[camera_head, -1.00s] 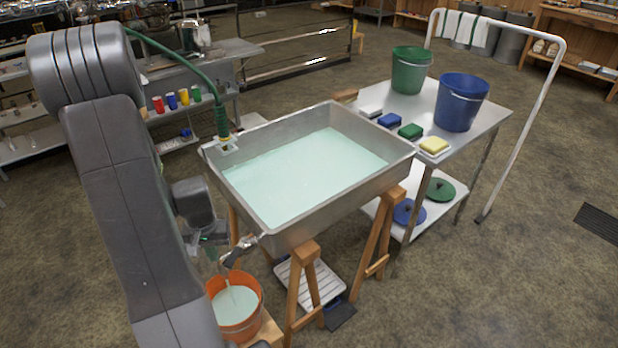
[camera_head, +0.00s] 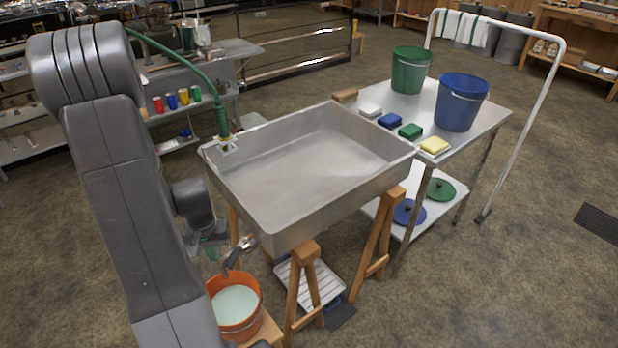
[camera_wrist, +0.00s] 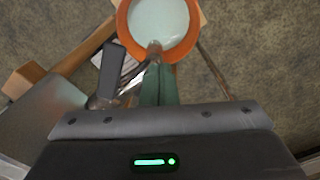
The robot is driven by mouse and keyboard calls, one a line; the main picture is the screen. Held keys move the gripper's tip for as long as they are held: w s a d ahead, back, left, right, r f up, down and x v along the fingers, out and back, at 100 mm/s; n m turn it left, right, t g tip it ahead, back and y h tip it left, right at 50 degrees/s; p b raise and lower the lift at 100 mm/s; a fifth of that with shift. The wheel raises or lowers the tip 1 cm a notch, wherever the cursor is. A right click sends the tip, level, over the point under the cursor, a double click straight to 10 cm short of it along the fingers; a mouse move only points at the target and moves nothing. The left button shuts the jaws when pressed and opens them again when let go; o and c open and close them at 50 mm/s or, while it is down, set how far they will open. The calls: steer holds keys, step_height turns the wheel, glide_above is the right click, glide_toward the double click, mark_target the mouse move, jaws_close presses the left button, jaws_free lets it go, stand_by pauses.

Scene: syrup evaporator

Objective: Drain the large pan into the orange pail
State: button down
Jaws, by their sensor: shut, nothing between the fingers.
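The large pan (camera_head: 310,160) is a wide metal tray on wooden trestles. Its floor is bare and shows no pool of liquid. A spout with a dark handle (camera_head: 233,257) sticks out at its near left corner. The orange pail (camera_head: 238,331) stands below the spout on a wooden stand and holds pale mint liquid. It also shows in the wrist view (camera_wrist: 186,51). My gripper (camera_wrist: 158,75) is shut and empty, its green fingers beside the spout and pointing toward the pail. Whether it touches the spout or handle I cannot tell.
A green hose (camera_head: 221,120) hangs at the pan's left edge. A metal cart (camera_head: 405,105) to the right carries a green bucket (camera_head: 411,69), a blue bucket (camera_head: 460,102) and sponges. A slatted white tray (camera_head: 312,284) lies under the pan.

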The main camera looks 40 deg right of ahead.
mark_target(232, 264)
steer(key=shift+s+d, duration=0.15)
steer(key=shift+s, duration=0.9)
steer(key=shift+s+d+b, duration=0.25)
steer(key=shift+s, duration=0.3)
steer(key=shift+s+d+b, duration=0.2)
steer(key=shift+s+b, duration=0.05)
steer(key=shift+s, duration=0.25)
steer(key=shift+s+d, duration=0.7)
steer(key=shift+s, duration=0.15)
